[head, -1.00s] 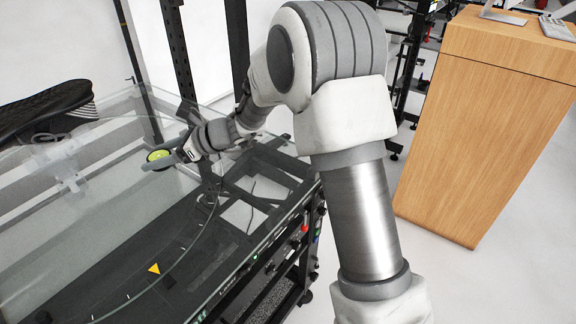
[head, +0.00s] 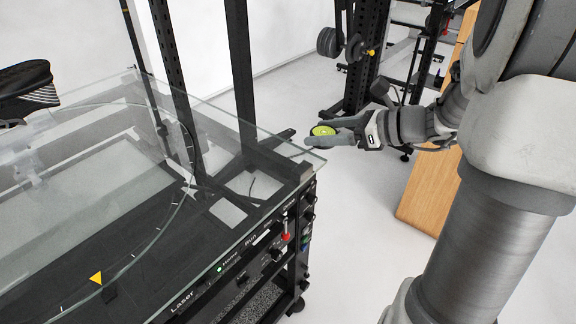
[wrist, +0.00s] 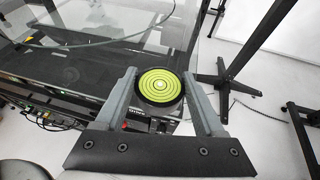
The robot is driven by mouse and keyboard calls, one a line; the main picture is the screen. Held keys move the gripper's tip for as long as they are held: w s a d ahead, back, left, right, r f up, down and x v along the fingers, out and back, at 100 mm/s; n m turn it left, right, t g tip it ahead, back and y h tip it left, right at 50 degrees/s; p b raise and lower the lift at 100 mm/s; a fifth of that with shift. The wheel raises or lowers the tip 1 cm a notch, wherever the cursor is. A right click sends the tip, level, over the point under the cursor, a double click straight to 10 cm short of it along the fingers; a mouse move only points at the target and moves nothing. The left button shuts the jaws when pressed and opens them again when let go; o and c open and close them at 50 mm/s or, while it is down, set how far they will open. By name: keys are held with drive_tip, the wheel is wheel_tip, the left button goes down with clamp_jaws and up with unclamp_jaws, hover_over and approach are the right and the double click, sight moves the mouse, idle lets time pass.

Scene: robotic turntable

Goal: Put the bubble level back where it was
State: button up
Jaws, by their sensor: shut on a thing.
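The bubble level (head: 323,131) is a small round disc with a green face and a black rim. My gripper (head: 322,138) is shut on it, with one finger on each side, and holds it in the air just beyond the right edge of the glass-topped turntable bench (head: 262,135). In the wrist view the bubble level (wrist: 160,86) shows face-on between the two grey fingers of my gripper (wrist: 162,92), with its concentric rings visible.
A dark shoe (head: 27,90) stands on the turntable at the far left. The control panel (head: 262,240) with knobs runs along the bench's front side. Black upright posts (head: 240,70) rise behind the bench. A wooden cabinet (head: 425,195) stands to the right behind my arm.

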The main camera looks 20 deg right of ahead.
drive_tip(key=shift+s+d+f, duration=0.15)
drive_tip(key=shift+s+d, duration=0.2)
drive_tip(key=shift+d, duration=0.3)
drive_tip(key=b, duration=0.5)
hover_over(283, 167)
wheel_tip(283, 167, down, 7)
drive_tip(key=shift+s+d+r, duration=0.1)
drive_tip(key=shift+r, duration=0.05)
drive_tip(key=shift+f+b, duration=0.75)
drive_tip(key=shift+f, duration=1.25)
drive_tip(key=shift+f, duration=0.1)
drive_tip(key=shift+f, duration=0.15)
drive_tip(key=o, duration=1.6)
